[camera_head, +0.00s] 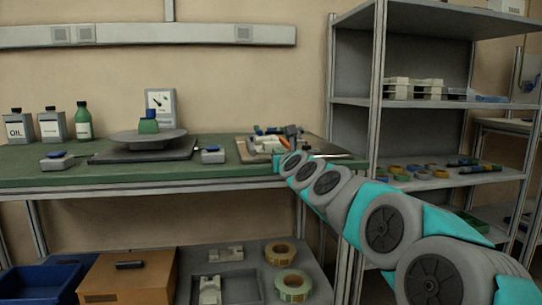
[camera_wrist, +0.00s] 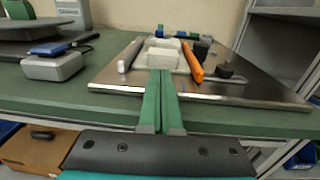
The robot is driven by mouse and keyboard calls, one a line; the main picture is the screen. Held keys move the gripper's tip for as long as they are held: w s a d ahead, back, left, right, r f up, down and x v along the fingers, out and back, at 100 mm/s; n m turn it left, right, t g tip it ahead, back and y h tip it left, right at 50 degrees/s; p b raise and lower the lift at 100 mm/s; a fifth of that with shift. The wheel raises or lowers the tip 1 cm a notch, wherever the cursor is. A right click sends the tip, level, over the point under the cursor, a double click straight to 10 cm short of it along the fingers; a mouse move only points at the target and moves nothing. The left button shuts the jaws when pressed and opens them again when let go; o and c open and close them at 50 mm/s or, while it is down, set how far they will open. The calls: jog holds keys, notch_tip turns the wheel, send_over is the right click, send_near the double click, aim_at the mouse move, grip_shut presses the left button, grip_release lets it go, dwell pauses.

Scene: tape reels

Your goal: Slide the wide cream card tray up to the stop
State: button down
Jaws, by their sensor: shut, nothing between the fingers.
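The cream card tray (camera_wrist: 162,54) lies on a shiny metal plate (camera_wrist: 224,91), ahead of my fingertips in the wrist view. It has raised walls and hollow compartments. In the head view a pale part of it (camera_head: 262,146) shows at the right end of the green bench. My gripper (camera_wrist: 161,74) is shut and empty, its two green fingers side by side. The fingertips overlap the tray's near edge in the picture; I cannot tell whether they touch it. I cannot make out the stop for certain.
An orange bar (camera_wrist: 192,62) and dark knobs (camera_wrist: 224,69) lie right of the tray, a grey bar (camera_wrist: 130,54) left. Blue and green items (camera_wrist: 180,33) stand behind. A grey box with a blue top (camera_wrist: 53,60) is further left. A shelf rack (camera_head: 376,120) stands right.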

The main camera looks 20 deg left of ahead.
jog(key=v, duration=0.9)
jog(key=shift+d, duration=0.1)
